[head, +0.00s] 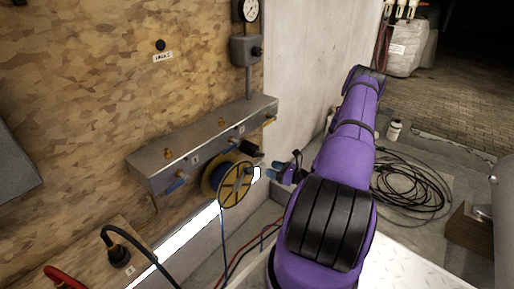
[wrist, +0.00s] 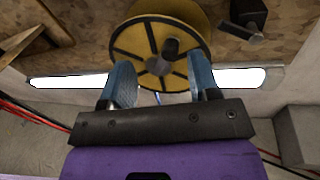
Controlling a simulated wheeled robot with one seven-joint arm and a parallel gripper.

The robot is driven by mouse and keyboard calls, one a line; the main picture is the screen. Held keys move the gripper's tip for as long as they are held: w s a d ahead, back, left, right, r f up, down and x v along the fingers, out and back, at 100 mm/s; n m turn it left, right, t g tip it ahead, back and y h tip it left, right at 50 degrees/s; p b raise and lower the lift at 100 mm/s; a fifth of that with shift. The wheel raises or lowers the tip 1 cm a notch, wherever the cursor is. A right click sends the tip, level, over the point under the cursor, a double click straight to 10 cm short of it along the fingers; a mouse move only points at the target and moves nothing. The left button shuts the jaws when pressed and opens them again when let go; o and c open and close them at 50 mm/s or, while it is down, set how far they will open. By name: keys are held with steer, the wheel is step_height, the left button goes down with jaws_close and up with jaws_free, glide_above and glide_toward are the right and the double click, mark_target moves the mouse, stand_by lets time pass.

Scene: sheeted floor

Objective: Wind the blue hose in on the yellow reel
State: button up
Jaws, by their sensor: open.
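The yellow reel (head: 237,185) with black spokes is mounted on the wall side below a metal manifold. It also shows in the wrist view (wrist: 133,45), with a dark crank knob (wrist: 172,48) sticking out of its face. The blue hose (head: 222,230) hangs down from the reel toward the floor. A short bit of it shows between my fingers in the wrist view (wrist: 157,98). My gripper (head: 274,170) is just right of the reel in the head view. Its blue fingers (wrist: 160,80) are apart, with the reel's lower part beyond them. Nothing is between the fingertips.
Red and dark hoses (head: 245,255) run along the floor below. A coil of black cable (head: 412,185) and a white bottle (head: 394,131) are at right.

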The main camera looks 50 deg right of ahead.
steer(key=w+a+r+n+g+y, duration=0.2)
steer(key=a+r+n, duration=0.1)
steer(key=r, duration=0.3)
steer(key=w+a+r+n+g+y, duration=0.2)
steer(key=r+n+y, duration=0.1)
steer(key=r, duration=0.3)
steer(key=shift+w+a+r+n+g+y, duration=0.3)
steer(key=shift+w+a+n, duration=0.1)
steer(key=shift+n, duration=0.5)
steer(key=shift+c, duration=0.5)
